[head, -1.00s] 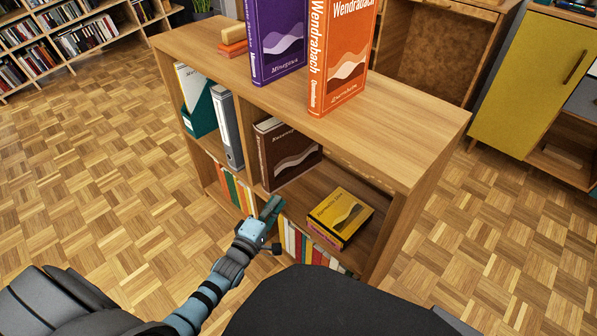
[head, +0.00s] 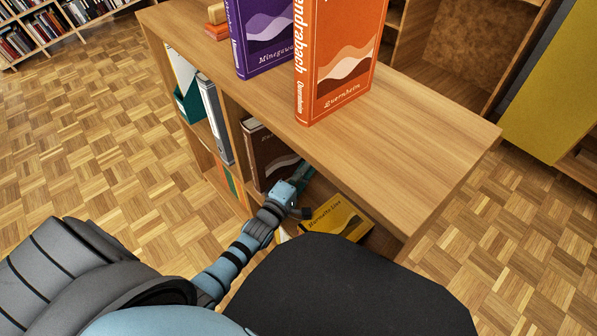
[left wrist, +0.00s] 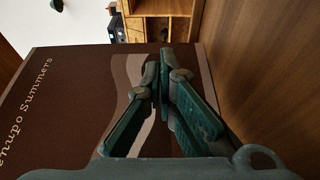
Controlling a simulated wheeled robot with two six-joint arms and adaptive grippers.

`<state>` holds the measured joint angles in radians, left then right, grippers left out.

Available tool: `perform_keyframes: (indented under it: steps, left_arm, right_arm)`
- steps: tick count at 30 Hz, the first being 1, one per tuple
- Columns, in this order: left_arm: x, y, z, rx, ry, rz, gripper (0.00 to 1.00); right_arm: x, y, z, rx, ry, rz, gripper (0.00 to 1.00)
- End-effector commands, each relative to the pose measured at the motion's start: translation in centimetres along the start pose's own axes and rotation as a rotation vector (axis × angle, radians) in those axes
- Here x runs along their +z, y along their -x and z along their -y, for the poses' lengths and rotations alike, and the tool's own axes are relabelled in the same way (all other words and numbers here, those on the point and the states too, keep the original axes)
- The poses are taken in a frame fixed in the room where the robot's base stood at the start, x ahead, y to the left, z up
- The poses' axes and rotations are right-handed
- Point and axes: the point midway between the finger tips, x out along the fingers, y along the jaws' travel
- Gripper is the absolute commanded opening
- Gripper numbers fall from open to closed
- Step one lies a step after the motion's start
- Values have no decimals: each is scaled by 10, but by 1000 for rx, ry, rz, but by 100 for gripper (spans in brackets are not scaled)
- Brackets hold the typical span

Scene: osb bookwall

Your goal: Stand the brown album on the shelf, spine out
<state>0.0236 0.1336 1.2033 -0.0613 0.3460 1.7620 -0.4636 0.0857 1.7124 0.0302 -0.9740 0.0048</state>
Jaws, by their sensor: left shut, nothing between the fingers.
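The brown album (head: 262,148) stands upright in the shelf unit's upper right compartment, against the divider on its left. Its cover with pale waves faces right into the compartment, and a narrow edge faces the open front. My left gripper (head: 303,172) is at the compartment's opening, to the right of the album, shut and empty. In the left wrist view the shut fingers (left wrist: 165,75) lie in front of the album's cover (left wrist: 65,105). I cannot tell whether they touch it. The shelf unit's top (head: 420,125) hides the album's rear part. My right gripper is not in view.
A yellow box or book (head: 335,218) lies on the same shelf, right of my gripper. An orange book (head: 340,60) and a purple book (head: 262,40) stand on top. A grey binder (head: 215,120) stands in the left compartment. Parquet floor is clear at left.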

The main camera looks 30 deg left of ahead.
Motion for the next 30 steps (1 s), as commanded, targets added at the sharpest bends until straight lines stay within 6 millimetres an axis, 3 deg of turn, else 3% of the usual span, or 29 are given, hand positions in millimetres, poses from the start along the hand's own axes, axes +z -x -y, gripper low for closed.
perform_keyframes:
  steps: [13, 30]
  left_arm:
    - [14, -9, -1, 1, 1, 20, 0]
    - [-2, -14, 0, 1, 0, 16, 0]
  right_arm:
    - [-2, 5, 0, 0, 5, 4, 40]
    - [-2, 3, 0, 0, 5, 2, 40]
